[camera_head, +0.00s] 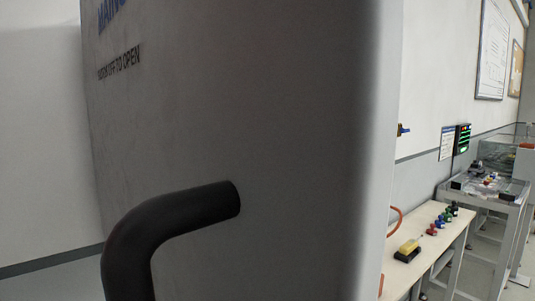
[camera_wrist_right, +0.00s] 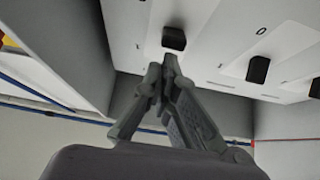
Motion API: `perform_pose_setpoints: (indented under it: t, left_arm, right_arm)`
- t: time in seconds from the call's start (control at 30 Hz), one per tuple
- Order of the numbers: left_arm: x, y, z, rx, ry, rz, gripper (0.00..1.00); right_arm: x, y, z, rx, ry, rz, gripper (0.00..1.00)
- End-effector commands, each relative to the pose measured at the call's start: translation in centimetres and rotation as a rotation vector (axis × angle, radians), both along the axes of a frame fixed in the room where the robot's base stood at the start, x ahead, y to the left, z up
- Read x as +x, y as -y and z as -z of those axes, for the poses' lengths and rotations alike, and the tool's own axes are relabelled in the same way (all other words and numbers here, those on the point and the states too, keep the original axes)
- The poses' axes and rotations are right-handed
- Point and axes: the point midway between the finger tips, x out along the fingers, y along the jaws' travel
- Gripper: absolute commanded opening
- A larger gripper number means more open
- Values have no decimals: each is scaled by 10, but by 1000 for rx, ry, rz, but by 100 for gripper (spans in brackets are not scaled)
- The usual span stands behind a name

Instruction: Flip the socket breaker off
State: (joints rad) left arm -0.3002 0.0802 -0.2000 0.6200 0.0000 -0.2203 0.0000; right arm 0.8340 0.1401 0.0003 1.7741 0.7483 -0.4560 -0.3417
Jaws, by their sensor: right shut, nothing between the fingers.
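A pale panel (camera_wrist_right: 215,50) with several black breaker toggles fills the top of the right wrist view. One toggle (camera_wrist_right: 173,38) is just above my right gripper's fingertips, another toggle (camera_wrist_right: 258,69) is to the right, and part of a third toggle (camera_wrist_right: 315,88) shows at the right edge. "0" and "I" marks are beside them. I cannot tell which is the socket breaker. My right gripper (camera_wrist_right: 163,75) is shut and empty, its tips close below the first toggle; whether they touch it is unclear. My left gripper is not in view.
In the head view a large grey cabinet door (camera_head: 260,120) with blue lettering and a black curved handle (camera_head: 170,215) blocks most of the sight. Beyond it at right are a bench (camera_head: 440,245) with small coloured items and a metal-framed table (camera_head: 490,205). Walls flank the panel in the wrist view.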

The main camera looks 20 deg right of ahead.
Motion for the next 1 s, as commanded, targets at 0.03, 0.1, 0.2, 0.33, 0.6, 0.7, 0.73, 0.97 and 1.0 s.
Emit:
perform_pose_setpoints:
  t: [0.03, 0.1, 0.2, 0.33, 0.6, 0.7, 0.73, 0.97, 1.0]
  left_arm:
    - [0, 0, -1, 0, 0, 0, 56]
    - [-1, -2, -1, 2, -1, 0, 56]
    - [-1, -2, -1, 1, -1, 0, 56]
    - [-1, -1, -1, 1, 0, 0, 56]
    - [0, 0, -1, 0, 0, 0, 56]
    - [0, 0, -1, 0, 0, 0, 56]
    - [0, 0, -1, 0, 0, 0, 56]
    - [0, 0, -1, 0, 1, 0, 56]
    - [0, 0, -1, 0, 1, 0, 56]
  right_arm:
    - [0, 0, -1, 0, 0, 0, 0]
    - [-1, 0, -1, 0, -1, 0, 0]
    - [-5, 2, 3, -1, -2, 1, 0]
    - [-20, 8, 16, -3, -3, 3, 0]
    - [-64, 24, 51, -3, -4, 1, 0]
    - [-76, 29, 60, -1, -3, 1, 0]
    - [-79, 30, 62, -2, -3, 2, 0]
    - [-90, 34, 70, 0, -1, -1, 0]
    - [-91, 34, 70, 1, 0, -1, 0]
